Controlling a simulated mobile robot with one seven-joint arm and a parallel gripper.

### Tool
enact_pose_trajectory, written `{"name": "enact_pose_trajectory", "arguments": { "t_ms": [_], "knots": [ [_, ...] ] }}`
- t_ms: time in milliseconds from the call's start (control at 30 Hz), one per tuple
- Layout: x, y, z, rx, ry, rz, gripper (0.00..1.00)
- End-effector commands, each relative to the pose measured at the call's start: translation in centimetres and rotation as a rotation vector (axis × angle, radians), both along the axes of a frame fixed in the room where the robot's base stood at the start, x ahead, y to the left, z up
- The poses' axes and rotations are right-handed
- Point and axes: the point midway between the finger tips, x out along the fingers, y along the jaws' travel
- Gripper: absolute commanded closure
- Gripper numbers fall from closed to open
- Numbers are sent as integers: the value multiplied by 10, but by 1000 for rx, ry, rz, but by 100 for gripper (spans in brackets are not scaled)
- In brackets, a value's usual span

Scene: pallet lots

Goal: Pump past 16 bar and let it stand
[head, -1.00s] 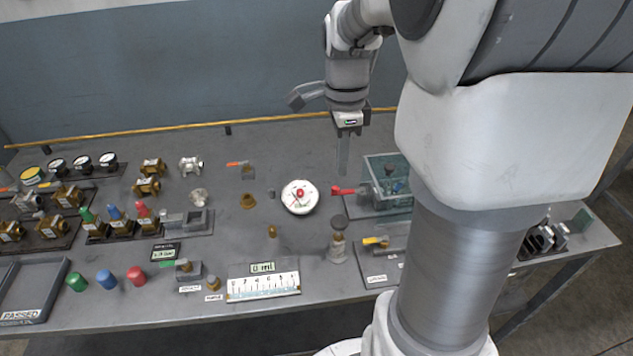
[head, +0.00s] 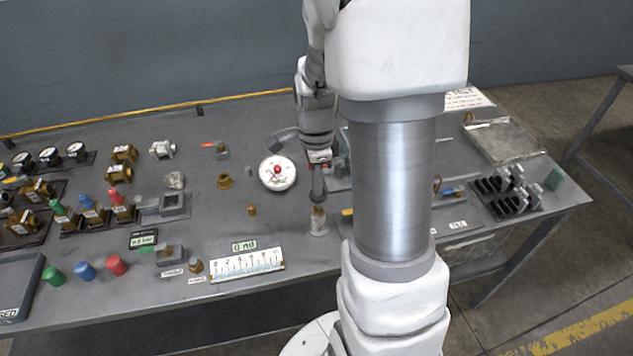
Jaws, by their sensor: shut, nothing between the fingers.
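The white round gauge (head: 278,173) with a red centre lies face up mid-table; its needle is too small to read. A small upright plunger-like fitting (head: 318,222), brass above a pale base, stands right of and nearer than the gauge. My gripper (head: 318,198) is shut and points down at the fitting's top. The dark knob there is hard to tell from the fingertips, and I cannot tell whether they touch. A small dark display (head: 143,240) marked in bar stands at the left front; its digits are unclear. The clear box right of the gauge is mostly hidden behind my arm.
A white scale plate (head: 247,264) with a ml display lies at the front. Green, blue and red caps (head: 85,271) stand left of it, near a grey tray (head: 18,290). Brass valves (head: 122,153) fill the left. A dark rack (head: 505,190) stands right.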

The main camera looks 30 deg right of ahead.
Motion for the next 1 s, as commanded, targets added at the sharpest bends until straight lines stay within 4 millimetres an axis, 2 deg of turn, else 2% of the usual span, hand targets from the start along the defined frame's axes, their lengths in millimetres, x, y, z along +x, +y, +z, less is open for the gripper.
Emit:
{"name": "enact_pose_trajectory", "arguments": {
  "t_ms": [333, 667, 1000],
  "knots": [
    [0, 0, -2, 0, 0, 0, 100],
    [0, 0, -37, 0, 1, -1, 100],
    [-1, 0, -39, 1, 5, -1, 100]
  ]
}}
